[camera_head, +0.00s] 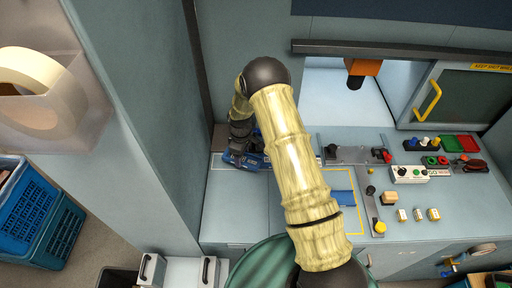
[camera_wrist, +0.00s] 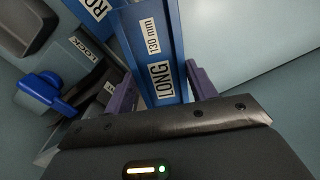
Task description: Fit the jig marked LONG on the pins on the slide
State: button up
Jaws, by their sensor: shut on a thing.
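The blue jig marked LONG 130 mm (camera_wrist: 160,50) stands between the two purple fingers of my gripper (camera_wrist: 163,86), which is shut on it. In the head view my gripper (camera_head: 238,148) is at the left end of the worktop, low over blue pieces (camera_head: 250,161); my arm hides part of this area. A grey bar-like fixture (camera_head: 350,154) lies right of my arm; I cannot make out pins or tell whether it is the slide.
A blue piece (camera_head: 344,198) lies inside a yellow outline. A control box (camera_head: 411,174) and small blocks (camera_head: 418,214) stand to the right. A tall grey panel (camera_head: 150,100) rises left.

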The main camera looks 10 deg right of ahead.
jog(key=s+d+m, duration=0.3)
jog(key=m, duration=0.1)
jog(key=s+d+m, duration=0.3)
jog(key=s+d+f+m+b, duration=0.1)
jog(key=s+d+m, duration=0.2)
jog(key=m, duration=0.1)
jog(key=shift+s+m, duration=0.3)
jog(key=shift+s, duration=0.05)
